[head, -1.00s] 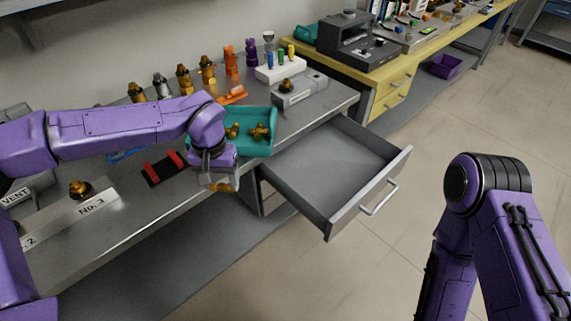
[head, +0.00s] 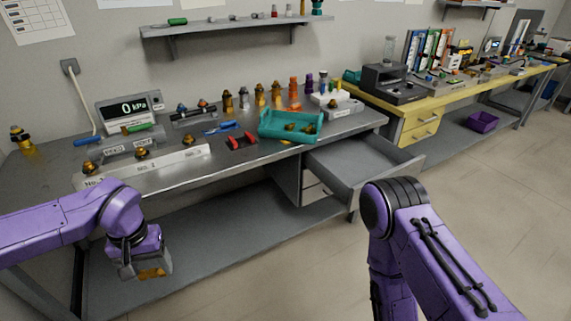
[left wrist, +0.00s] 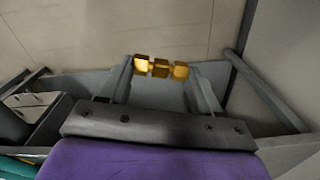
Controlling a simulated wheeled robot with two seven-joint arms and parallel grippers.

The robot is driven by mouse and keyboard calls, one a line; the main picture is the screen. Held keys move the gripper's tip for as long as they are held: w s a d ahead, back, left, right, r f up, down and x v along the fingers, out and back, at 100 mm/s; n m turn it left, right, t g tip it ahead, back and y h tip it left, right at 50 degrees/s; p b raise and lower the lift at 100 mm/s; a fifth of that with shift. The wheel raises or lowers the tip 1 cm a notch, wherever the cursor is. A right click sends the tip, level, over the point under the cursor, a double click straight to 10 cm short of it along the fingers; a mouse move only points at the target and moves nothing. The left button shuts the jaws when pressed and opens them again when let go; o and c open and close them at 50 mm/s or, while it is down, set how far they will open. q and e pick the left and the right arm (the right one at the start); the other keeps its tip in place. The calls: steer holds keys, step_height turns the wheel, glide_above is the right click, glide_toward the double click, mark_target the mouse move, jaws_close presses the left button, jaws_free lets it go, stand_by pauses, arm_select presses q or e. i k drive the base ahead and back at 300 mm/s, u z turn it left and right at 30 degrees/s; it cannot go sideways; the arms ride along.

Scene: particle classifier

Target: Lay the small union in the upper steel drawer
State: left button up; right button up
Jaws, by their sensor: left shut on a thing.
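My left gripper (head: 150,272) is shut on a small brass union, the small union (head: 153,273), and holds it in front of the steel bench, well left of the drawer. The left wrist view shows the union (left wrist: 160,67) as a brass piece between the two fingers. The upper steel drawer (head: 385,178) is pulled open under the bench's right end, and its visible floor looks empty. A closed drawer front (head: 315,193) shows below it. My right arm comes in at the lower right; its gripper is out of view.
A teal tray (head: 270,130) with brass fittings sits on the bench near the drawer. A red-and-black holder (head: 241,141), a numbered white strip (head: 180,162) and a pressure display (head: 130,108) stand farther left. Several fittings line the back.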

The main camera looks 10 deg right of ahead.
mark_target(341, 167)
steer(key=z, duration=0.65)
steer(key=i, duration=0.65)
steer(key=z, duration=0.75)
steer(key=i, duration=0.8)
steer(key=u, duration=0.1)
